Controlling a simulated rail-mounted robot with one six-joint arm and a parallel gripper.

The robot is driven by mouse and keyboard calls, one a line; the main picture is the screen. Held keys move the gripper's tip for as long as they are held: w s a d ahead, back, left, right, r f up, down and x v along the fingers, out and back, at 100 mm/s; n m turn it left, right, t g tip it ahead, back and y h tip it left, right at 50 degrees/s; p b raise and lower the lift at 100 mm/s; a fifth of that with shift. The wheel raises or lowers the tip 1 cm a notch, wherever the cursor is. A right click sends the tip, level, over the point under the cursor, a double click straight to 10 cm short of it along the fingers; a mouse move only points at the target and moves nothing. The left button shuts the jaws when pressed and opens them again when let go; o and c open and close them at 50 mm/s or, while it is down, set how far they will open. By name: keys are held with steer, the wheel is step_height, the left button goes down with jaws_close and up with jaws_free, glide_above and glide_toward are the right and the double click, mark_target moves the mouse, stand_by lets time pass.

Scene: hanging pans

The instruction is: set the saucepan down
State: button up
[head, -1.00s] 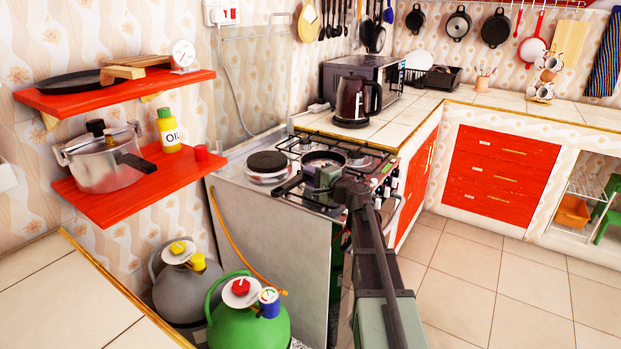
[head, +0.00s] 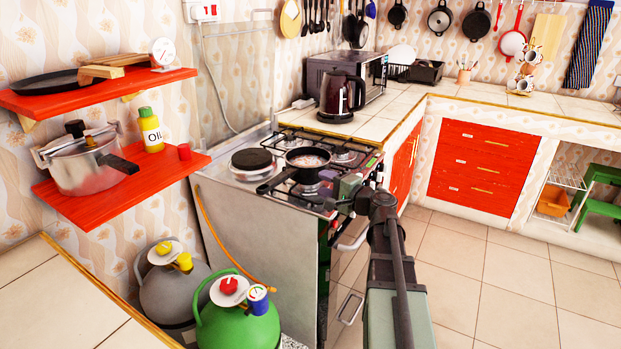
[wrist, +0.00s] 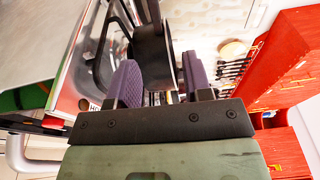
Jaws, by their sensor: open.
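The black saucepan (head: 307,157) sits upright on the gas stove (head: 340,150), over a burner, with something pale inside it. In the wrist view, my gripper's two purple fingers (wrist: 160,78) are spread apart. A dark rounded shape (wrist: 152,58), which looks like the saucepan, shows beyond the fingers. No grip on it is visible.
A round electric hotplate (head: 252,160) is left of the pan. A dark kettle (head: 341,95) stands behind on the tiled counter. Gas cylinders (head: 237,310) stand below left, and a red shelf (head: 120,190) holds a pressure cooker. The floor to the right is clear.

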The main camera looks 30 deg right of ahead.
steer(key=shift+s+d, duration=0.15)
steer(key=shift+s, duration=0.15)
steer(key=s+a+f+n+g, duration=0.3)
steer(key=a+f+g, duration=0.1)
steer(key=a, duration=0.4)
steer(key=s+a+f+n+g, duration=0.3)
steer(key=a+f+n+g, duration=0.1)
steer(key=a, duration=0.4)
steer(key=s+a+f+n+g, duration=0.4)
steer(key=a+f+g, duration=0.1)
steer(key=a, duration=0.3)
steer(key=shift+f+h, duration=0.3)
steer(key=shift+f, duration=0.4)
steer(key=s+f+n+g+h, duration=0.2)
steer(key=s+n+g+h, duration=0.1)
steer(key=s+h, duration=0.2)
steer(key=shift+s+a+f+g+h, duration=0.4)
steer(key=shift+s, duration=0.8)
